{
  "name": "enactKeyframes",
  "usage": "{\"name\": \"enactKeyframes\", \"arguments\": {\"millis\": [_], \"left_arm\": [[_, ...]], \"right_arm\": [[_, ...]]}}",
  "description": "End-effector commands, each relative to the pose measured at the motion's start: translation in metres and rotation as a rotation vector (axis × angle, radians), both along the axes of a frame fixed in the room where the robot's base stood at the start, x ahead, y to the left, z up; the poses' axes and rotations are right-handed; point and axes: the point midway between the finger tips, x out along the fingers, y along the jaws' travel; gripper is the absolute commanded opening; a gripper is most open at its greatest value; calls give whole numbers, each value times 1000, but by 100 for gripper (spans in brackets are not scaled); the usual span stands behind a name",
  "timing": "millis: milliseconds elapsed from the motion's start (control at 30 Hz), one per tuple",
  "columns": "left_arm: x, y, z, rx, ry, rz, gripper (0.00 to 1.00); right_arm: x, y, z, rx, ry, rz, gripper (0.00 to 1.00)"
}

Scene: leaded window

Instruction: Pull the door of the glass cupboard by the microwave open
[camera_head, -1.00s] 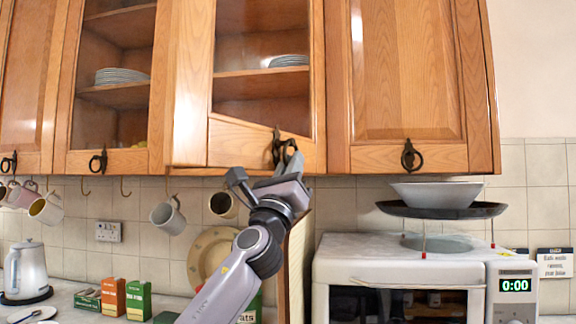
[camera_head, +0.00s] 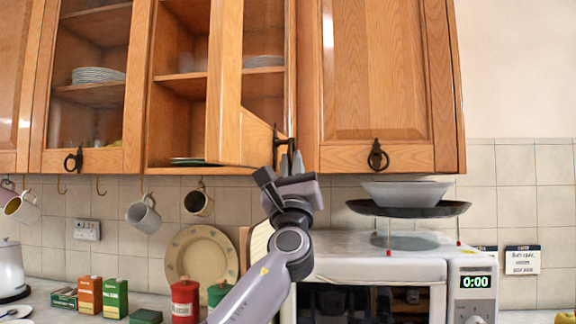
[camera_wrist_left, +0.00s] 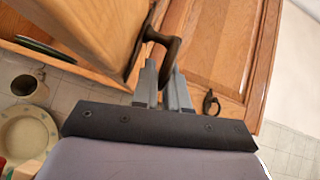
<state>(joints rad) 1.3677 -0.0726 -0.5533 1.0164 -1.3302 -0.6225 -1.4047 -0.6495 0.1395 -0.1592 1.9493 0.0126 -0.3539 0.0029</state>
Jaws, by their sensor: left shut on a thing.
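The glass cupboard door (camera_head: 228,90) stands partly open, swung out toward me, with its free edge at the right and the cupboard's inside showing to its left. My left gripper (camera_head: 291,164) is at the lower free corner of this door. It is shut on the door's dark ring handle (camera_head: 277,145). In the left wrist view the handle (camera_wrist_left: 160,40) runs down between the two grey fingertips (camera_wrist_left: 163,82), and the wooden door (camera_wrist_left: 85,25) is at upper left. The microwave (camera_head: 380,275) stands below and to the right. My right gripper is not in view.
A solid wooden door (camera_head: 380,80) is right of the open one, with its own ring handle (camera_head: 377,155). A black pan (camera_head: 408,208) holding a bowl (camera_head: 406,193) is above the microwave. Mugs (camera_head: 143,214) hang beneath the cupboards. A plate (camera_head: 201,262) leans behind canisters (camera_head: 185,300).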

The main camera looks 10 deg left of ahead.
Motion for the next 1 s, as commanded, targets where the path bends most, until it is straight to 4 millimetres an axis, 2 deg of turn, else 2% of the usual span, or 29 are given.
{"name": "enactKeyframes", "arguments": {"millis": [500, 533, 600, 1000], "left_arm": [[1, -1, -2, 0, 3, 14, 0], [1, -1, -2, 0, 3, 14, 16], [1, -1, -1, -1, 3, 13, 32], [-2, -2, -5, -1, 1, 12, 32]], "right_arm": [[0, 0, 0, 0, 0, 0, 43], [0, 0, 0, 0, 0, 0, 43], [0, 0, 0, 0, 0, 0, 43], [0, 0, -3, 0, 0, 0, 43]]}}
